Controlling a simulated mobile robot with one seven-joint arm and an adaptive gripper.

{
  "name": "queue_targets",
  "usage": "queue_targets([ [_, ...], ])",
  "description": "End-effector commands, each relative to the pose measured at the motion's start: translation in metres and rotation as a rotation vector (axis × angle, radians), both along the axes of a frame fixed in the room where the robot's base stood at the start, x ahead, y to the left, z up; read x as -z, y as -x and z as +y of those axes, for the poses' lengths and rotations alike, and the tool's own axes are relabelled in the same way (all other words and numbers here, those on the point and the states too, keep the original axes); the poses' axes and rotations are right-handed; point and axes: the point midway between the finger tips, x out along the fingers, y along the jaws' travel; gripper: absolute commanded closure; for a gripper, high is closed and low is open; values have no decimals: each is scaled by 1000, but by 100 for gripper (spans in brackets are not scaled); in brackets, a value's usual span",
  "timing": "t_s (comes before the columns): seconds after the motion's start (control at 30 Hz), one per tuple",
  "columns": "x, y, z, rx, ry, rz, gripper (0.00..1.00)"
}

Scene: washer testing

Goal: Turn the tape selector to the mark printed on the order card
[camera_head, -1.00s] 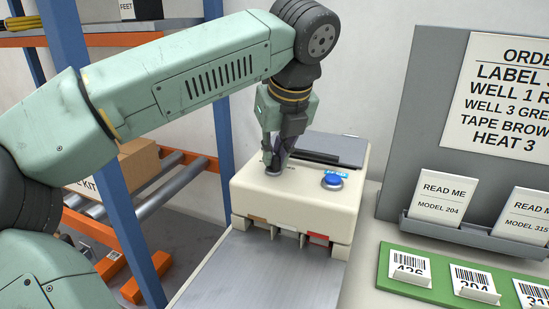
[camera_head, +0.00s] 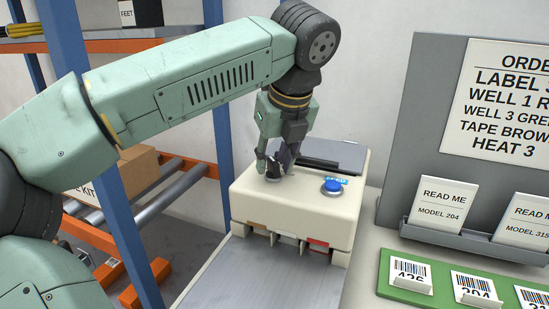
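The cream tape machine (camera_head: 290,205) stands on the bench, with a row of tape outlets on its front. A brown-tan tape (camera_head: 257,221), a pale one and a red tape (camera_head: 318,242) show there. My gripper (camera_head: 275,168) points down at the selector on the machine's top left. Its fingers are around or right beside the dark knob, which they mostly hide. I cannot tell whether they grip it, and the pointer and marks are not readable. The order card (camera_head: 500,100), cut off at the right, reads "TAPE BROW…".
A blue button (camera_head: 332,186) sits on the machine's top, right of my gripper. A grey holder (camera_head: 465,245) with "READ ME" cards and a green board (camera_head: 405,295) with barcode labels stand at right. A blue rack post (camera_head: 105,150) rises at left behind my arm.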

Motion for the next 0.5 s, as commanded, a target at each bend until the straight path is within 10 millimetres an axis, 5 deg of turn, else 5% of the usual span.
queue_targets([
  [0.17,-4,1,-1,1,0,-1,69],
  [0.5,-53,19,-10,2,3,-2,69],
])
